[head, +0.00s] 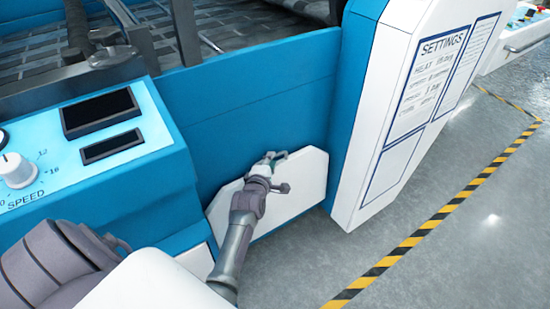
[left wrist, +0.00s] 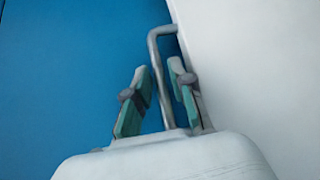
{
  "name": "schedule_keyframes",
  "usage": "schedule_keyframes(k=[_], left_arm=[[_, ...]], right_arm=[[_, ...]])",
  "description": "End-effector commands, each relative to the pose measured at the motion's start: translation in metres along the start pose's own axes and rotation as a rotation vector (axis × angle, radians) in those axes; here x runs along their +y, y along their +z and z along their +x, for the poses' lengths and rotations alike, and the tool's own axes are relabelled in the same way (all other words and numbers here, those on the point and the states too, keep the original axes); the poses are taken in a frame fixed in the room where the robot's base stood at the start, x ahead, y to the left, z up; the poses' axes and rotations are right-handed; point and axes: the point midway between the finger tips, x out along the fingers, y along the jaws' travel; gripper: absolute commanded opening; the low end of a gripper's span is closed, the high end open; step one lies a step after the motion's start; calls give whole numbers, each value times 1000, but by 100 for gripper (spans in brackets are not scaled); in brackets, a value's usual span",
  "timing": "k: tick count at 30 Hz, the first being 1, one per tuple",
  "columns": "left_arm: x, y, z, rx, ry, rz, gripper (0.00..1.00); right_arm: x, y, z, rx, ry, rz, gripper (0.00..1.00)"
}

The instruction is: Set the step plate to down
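The step plate (head: 300,190) is a white panel low on the blue machine side, standing nearly upright against it in the head view. In the left wrist view its white face (left wrist: 255,70) fills the right side. A grey bent bar handle (left wrist: 154,48) sticks out beside it. My left gripper (head: 278,157) is at the plate's top edge. In the left wrist view my left gripper (left wrist: 160,72) has its teal-padded fingers apart, one on each side of the handle bar, with a visible gap. My right gripper is not in view.
The blue machine wall (head: 250,110) rises behind the plate. A white settings panel (head: 420,100) stands close at the right. A control console (head: 90,150) with a speed knob is at the left. Grey floor with a yellow-black stripe (head: 440,215) lies open at the right.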

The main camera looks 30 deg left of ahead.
Motion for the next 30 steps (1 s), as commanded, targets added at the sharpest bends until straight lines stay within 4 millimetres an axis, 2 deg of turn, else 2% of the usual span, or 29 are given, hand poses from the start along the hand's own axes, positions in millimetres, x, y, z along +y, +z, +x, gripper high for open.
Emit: schedule_keyframes(k=[11,15,30], left_arm=[[-1,-1,0,1,0,0,23],[-1,-1,0,1,0,0,0],[-2,-2,2,1,6,7,0]], right_arm=[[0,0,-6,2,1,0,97],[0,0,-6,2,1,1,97],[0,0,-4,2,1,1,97]])
